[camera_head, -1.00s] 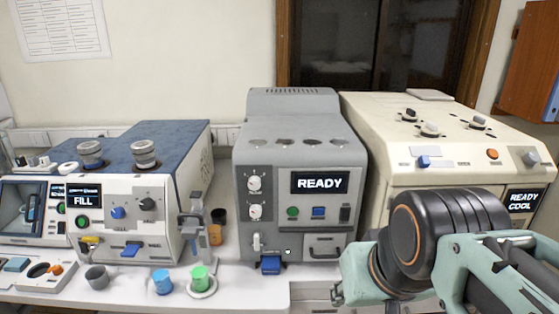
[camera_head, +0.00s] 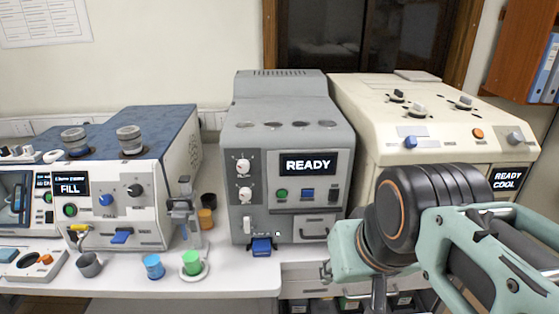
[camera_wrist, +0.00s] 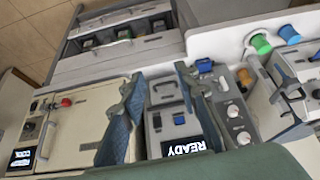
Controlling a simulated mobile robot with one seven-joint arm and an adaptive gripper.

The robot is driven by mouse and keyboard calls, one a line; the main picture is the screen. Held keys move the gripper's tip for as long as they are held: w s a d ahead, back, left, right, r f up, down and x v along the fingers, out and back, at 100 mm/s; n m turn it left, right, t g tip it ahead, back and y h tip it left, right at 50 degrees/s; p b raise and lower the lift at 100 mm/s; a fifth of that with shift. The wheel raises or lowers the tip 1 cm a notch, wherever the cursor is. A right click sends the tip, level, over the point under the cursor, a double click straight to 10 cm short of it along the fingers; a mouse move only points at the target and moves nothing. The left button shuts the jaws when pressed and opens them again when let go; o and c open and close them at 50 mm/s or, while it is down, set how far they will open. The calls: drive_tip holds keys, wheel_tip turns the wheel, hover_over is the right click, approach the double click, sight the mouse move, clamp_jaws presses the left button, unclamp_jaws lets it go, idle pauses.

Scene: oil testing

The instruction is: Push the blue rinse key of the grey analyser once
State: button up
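The grey analyser (camera_head: 335,133) stands in the middle of the bench in the head view, its screen (camera_head: 308,164) reading READY. Under the screen are a green button (camera_head: 282,194) and a blue key (camera_head: 308,195); its lettering is too small to read. In the wrist view the analyser appears upside down, with the blue key (camera_wrist: 179,119) between my fingers in the picture. My gripper (camera_wrist: 158,80) is open and empty, its two fingers apart in front of the analyser's face. Whether they touch it cannot be told. My arm comes in from the right in the head view.
A second blue part (camera_head: 261,246) sticks out low on the analyser's front. A cream machine (camera_head: 440,120) stands close on the right, a blue-topped machine (camera_head: 150,150) on the left. Blue (camera_head: 153,266) and green (camera_head: 192,263) cups stand at the bench's front left.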

drive_tip(key=shift+c, duration=0.6)
clamp_jaws()
idle(0.8)
